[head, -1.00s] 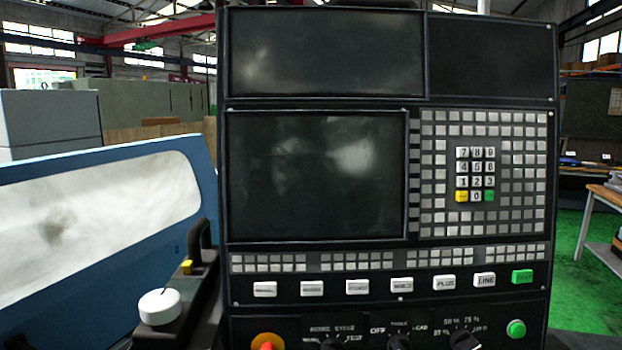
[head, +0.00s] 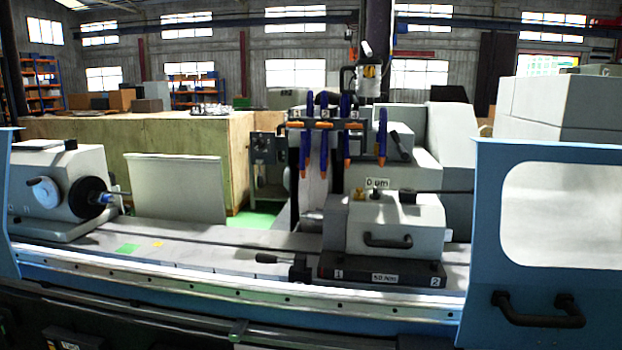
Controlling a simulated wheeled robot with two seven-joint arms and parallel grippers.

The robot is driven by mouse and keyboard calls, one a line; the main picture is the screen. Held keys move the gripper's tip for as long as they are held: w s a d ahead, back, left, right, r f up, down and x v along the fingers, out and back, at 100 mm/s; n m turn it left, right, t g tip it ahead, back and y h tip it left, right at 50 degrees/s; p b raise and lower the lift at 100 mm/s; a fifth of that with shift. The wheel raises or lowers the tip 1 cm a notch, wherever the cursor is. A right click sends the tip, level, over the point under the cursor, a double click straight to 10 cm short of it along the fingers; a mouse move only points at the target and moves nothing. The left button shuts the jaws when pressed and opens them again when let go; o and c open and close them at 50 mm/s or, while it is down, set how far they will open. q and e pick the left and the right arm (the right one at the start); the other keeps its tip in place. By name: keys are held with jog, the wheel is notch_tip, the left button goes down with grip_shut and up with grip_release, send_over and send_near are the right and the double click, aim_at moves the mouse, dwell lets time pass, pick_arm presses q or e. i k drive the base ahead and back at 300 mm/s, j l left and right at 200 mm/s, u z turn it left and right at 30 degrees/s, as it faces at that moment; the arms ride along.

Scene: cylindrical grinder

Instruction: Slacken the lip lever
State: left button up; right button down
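No part is marked as the lip lever, so I cannot tell for certain which one it is. A short black lever (head: 275,259) lies nearly level, pointing left from a small dark block (head: 300,269) on the machine bed. Another dark lever (head: 399,145) stands tilted on the grey housing behind the blue-and-orange nozzles (head: 345,140). Neither of my grippers is in view.
The grey headstock (head: 60,185) with a black round chuck stands at the left of the bed (head: 190,245). A blue sliding door (head: 560,260) with a black handle (head: 538,310) covers the right. The bed's middle is mostly clear.

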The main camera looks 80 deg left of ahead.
aim_at(259, 181)
jog(key=k+j+u, duration=0.1)
jog(key=u, duration=2.95)
jog(key=i+j, duration=0.1)
jog(key=j, duration=0.25)
jog(key=i+j+u, duration=0.15)
jog(key=j, duration=0.5)
